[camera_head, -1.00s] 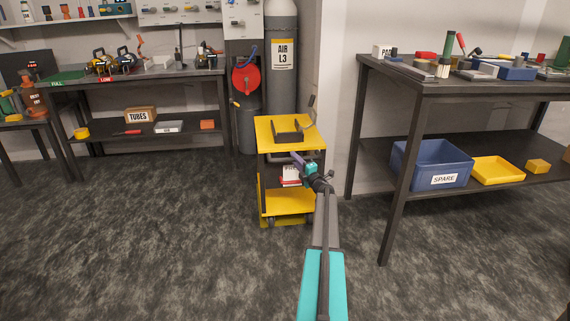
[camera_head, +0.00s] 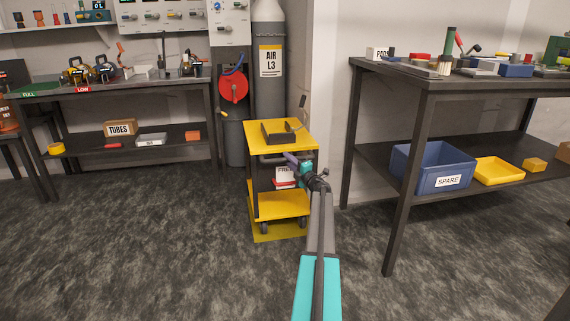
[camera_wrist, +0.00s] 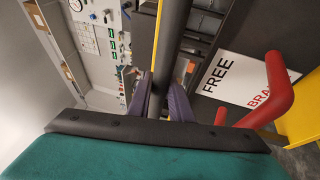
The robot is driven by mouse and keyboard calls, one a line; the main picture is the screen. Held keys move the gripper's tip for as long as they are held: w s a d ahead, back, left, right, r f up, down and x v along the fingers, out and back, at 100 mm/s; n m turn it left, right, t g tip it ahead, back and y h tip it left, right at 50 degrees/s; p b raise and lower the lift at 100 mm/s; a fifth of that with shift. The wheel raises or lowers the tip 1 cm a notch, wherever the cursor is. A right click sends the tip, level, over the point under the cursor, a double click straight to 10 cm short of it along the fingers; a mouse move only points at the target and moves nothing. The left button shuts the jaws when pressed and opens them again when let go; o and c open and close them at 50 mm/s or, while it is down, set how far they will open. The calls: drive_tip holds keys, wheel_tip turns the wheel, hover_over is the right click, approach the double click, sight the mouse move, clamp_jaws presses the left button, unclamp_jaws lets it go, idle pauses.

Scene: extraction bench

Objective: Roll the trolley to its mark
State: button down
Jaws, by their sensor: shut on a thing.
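The trolley (camera_head: 293,134) is a yellow two-shelf cart on small wheels, with a dark open holder on top. It stands upright before the gas bottle. A flat yellow patch (camera_head: 281,234), apparently the floor mark, shows under and in front of its lower shelf; how squarely they line up is partly hidden. My gripper (camera_head: 291,158) is at the trolley's near side, shut on its dark handle bar (camera_wrist: 173,38). In the wrist view the bar passes between the purple fingers. A FREE/BRAKE plate (camera_wrist: 237,82) and a red lever (camera_wrist: 270,95) are beside it; the lever's setting is unclear.
A bench (camera_head: 398,77) stands close on the right, with a blue SPARE bin (camera_head: 433,169) on its lower shelf. Another bench (camera_head: 130,87) is at the left. The AIR L3 bottle (camera_head: 270,95) and a red reel (camera_head: 233,87) are behind. The carpet left of the trolley is clear.

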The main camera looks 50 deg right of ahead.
drive_tip(key=shift+w+d+r, duration=0.15)
drive_tip(key=shift+w, duration=0.05)
drive_tip(key=c, duration=1.6)
unclamp_jaws()
drive_tip(key=shift+s, duration=0.1)
drive_tip(key=shift+p+v, duration=2)
drive_tip(key=shift+v, duration=4.85)
